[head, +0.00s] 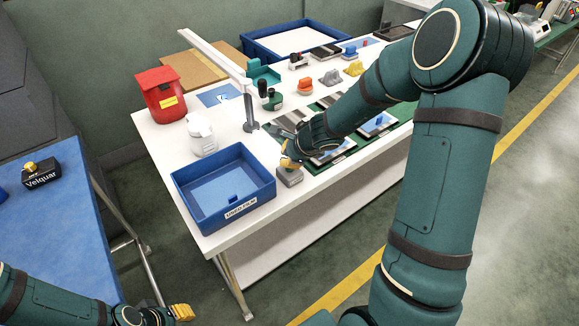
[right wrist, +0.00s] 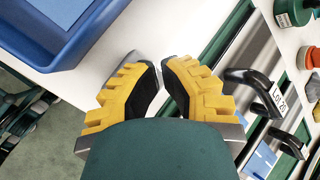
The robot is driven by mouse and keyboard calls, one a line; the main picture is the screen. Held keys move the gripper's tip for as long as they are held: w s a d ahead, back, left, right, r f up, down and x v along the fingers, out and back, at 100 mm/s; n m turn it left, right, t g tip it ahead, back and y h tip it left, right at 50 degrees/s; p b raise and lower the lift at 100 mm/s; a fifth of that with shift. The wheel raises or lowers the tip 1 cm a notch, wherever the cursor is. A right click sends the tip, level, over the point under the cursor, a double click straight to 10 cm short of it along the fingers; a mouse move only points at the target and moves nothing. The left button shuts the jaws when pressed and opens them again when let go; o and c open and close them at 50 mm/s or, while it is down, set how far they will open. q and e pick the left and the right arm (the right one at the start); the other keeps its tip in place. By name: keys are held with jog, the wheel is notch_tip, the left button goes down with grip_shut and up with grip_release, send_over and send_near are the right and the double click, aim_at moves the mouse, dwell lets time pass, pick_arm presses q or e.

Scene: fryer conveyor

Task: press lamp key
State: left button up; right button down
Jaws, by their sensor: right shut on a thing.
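A white lamp arm (head: 213,55) slopes down to a grey post (head: 250,118) on the white table.
A blue bin (head: 262,190) labelled for used film stands left of the right gripper. Green-edged trays with black handles (right wrist: 250,85) lie on its other side. A white bottle (head: 201,135) and a red container (head: 161,92) stand behind. A blue table (head: 60,235) is at left.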

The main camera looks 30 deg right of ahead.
jog(key=shift+f, duration=0.2)
dwell(0.5)
jog(key=shift+r, duration=0.1)
jog(key=shift+r+p, duration=0.6)
notch_tip(320, 180, up, 6)
jog(key=p, duration=0.5)
jog(key=shift+p, duration=0.3)
